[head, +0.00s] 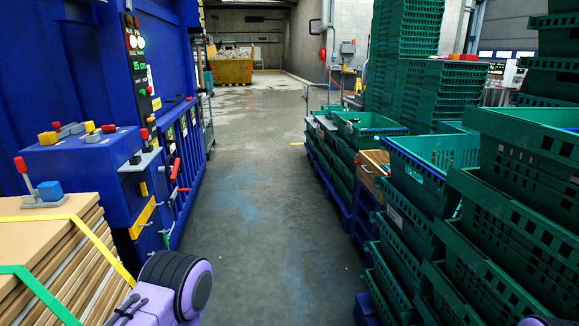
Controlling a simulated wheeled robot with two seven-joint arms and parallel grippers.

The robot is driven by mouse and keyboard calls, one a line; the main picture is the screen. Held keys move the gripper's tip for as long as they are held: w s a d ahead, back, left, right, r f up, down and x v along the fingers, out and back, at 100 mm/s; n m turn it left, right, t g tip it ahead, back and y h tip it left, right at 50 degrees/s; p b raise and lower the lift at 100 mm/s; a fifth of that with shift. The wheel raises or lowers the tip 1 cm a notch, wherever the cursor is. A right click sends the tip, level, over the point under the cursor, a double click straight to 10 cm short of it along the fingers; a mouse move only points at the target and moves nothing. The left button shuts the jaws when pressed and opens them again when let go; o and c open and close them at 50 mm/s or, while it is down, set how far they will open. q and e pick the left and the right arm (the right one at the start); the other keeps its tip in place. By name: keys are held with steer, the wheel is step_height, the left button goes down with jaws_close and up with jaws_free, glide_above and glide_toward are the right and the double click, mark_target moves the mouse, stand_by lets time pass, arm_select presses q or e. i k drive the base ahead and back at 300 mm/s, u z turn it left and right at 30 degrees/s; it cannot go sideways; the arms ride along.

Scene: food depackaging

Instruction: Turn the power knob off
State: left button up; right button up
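A large blue machine (60,80) stands at the left in the head view, with controls on its top, corner and side. A small dark knob-like control (135,159) sits on its near corner, above a grey plate. A red-topped control (144,134) is just beside it. I cannot tell which control is the power knob, or its setting. A purple and black part of my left arm shows at the bottom, in front of the machine.
Strapped cardboard sheets (45,255) are stacked at the near left, below the machine's controls. Green crates (510,170) stand in tall stacks along the right. The grey floor (255,190) between is clear. A yellow bin (232,71) stands far back.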

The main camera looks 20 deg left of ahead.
mark_target(107, 129)
steer(key=u, duration=1)
steer(key=i, duration=1.05)
steer(key=z, duration=1.35)
steer(key=k, duration=0.9)
steer(key=u, duration=1.2)
